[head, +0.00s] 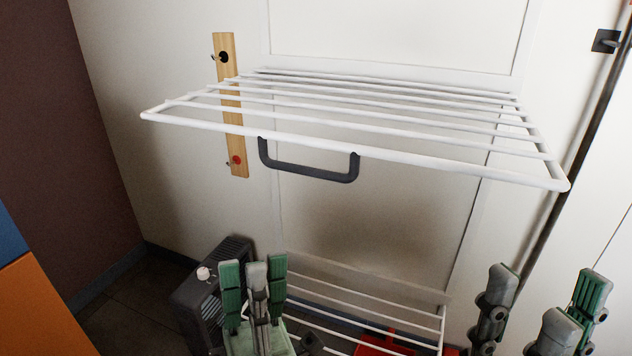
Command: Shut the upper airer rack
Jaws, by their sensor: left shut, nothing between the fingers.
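The upper airer rack (345,145) is a white wire frame that stands out from the pale wall panel, roughly level. Several thin bars run across it. A dark grey U-shaped handle (308,173) hangs under its front bar, left of the middle. My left gripper (255,278) is below the rack and the handle, apart from both, pointing up, shut and empty. My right gripper (543,290) is at the lower right, below the rack's right corner, with its fingers apart and nothing seen between them. Neither gripper touches the rack.
A lower white rack (442,325) shows below, partly hidden by my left gripper. A red object (385,346) is near it. A wooden hook strip (228,60) is on the wall behind. A dark grey box (190,300) stands at lower left. A dark pole (575,180) rises at right.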

